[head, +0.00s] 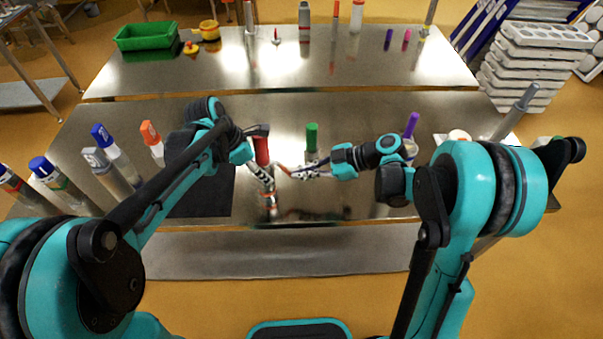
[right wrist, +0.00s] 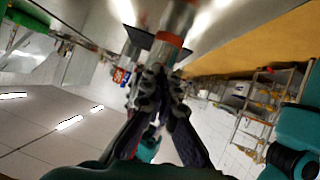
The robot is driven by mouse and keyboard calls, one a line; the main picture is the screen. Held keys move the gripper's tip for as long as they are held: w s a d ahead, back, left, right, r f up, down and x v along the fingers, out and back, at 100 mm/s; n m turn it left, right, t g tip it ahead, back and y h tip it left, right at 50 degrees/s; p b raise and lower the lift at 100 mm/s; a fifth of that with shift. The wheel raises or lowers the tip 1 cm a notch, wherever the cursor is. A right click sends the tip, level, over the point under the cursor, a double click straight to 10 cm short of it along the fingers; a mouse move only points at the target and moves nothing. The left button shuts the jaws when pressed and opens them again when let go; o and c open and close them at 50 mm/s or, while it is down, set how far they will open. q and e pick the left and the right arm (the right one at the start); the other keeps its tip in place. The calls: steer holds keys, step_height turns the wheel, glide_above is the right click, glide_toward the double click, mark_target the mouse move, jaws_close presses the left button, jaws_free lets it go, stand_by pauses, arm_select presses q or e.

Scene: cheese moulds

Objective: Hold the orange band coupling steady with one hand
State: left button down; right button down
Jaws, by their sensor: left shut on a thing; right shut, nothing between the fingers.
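The orange band coupling, a grey metal cylinder with an orange band (right wrist: 168,39), shows in the right wrist view just beyond my right fingertips. In the head view, a metal cylinder (head: 270,203) stands upright below my left gripper (head: 267,178), whose fingers are shut at it; the fingers partly hide it, and its band is hard to make out. My right gripper (head: 300,172) comes in from the right, shut and empty, with its tips close to the left gripper. The right gripper (right wrist: 158,78) fills the middle of the right wrist view. I cannot tell whether it touches the coupling.
A red bottle (head: 262,150) and a green-capped bottle (head: 312,138) stand behind the grippers. Several markers and bottles line the left side. A dark mat (head: 208,195) lies on the metal table (head: 350,110). A purple-capped bottle (head: 411,130) stands near my right arm.

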arm_select(q)
steer(key=c, duration=0.7)
jaws_free()
arm_select(e)
steer(key=v, duration=0.7)
steer(key=shift+d+r, duration=0.2)
steer(key=shift+r, duration=0.3)
